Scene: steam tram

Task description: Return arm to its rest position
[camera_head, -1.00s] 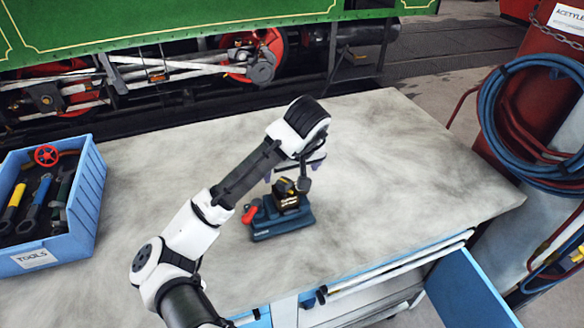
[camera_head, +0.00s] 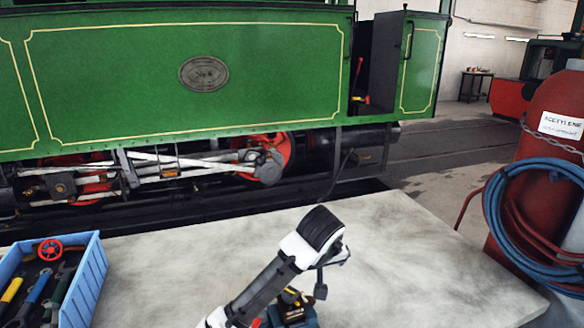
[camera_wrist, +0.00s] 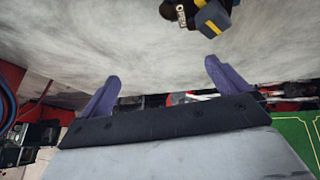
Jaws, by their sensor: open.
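My arm reaches over the grey workbench (camera_head: 400,240) in the head view, bent at a white and black wrist joint. In the wrist view my gripper (camera_wrist: 160,80) shows two purple fingers spread wide apart with nothing between them. A dark blue and black device with yellow marks (camera_wrist: 200,14) lies on the bench beyond the fingers in the wrist view, apart from them. It also shows in the head view (camera_head: 294,308), partly hidden behind my arm and cut by the bottom edge. My fingertips are mostly hidden in the head view.
A blue tool crate (camera_head: 86,285) with several hand tools stands at the bench's left. A green steam tram (camera_head: 180,80) stands behind the bench. A red acetylene cylinder (camera_head: 555,100) with a coiled blue hose (camera_head: 495,215) stands at right. The bench's right half is clear.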

